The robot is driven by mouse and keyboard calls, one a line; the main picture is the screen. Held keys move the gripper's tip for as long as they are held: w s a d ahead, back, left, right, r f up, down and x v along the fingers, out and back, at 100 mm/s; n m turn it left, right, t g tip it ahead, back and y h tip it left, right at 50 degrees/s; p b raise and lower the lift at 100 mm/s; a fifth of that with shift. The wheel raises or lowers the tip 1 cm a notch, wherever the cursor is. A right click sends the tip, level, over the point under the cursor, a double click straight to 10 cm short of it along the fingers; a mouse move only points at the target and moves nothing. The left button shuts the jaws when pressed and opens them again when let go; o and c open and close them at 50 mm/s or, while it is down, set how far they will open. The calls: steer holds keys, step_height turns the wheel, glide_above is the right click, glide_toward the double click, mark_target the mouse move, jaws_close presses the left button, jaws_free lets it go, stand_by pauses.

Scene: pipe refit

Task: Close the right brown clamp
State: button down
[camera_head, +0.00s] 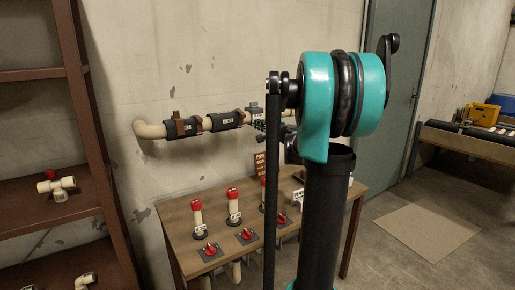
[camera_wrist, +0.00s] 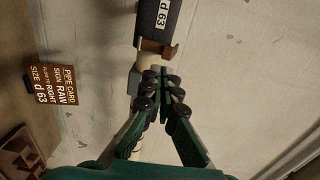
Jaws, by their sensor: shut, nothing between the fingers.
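A pale pipe (camera_head: 150,130) with dark sleeves runs along the wall in the head view. The left brown clamp (camera_head: 180,127) is on it; another brown clamp (camera_head: 242,114) shows at the right end of the second sleeve. In the wrist view a brown clamp (camera_wrist: 158,48) sits at the end of a dark sleeve (camera_wrist: 160,18) marked d 63, with a tab standing out to the picture's right. My gripper (camera_wrist: 163,72) is shut and empty, its fingertips just below this clamp, over the pale pipe. Whether they touch is unclear. In the head view my arm hides part of the pipe's right end.
A table (camera_head: 185,235) below the pipe bears white posts with red caps (camera_head: 233,205) and red knobs (camera_head: 211,249). A brown pipe card (camera_wrist: 52,85) reads flow to right, size d 63. A shelf (camera_head: 35,130) stands left; floor is open at right.

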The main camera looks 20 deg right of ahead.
steer(key=v, duration=0.9)
steer(key=s+a+f+n+g+y, duration=0.1)
steer(key=s+a+f+n+g, duration=0.1)
steer(key=a+f, duration=0.3)
steer(key=shift+s+a+f+n+g, duration=0.35)
steer(key=shift+s+a+n, duration=0.15)
steer(key=shift+s, duration=0.2)
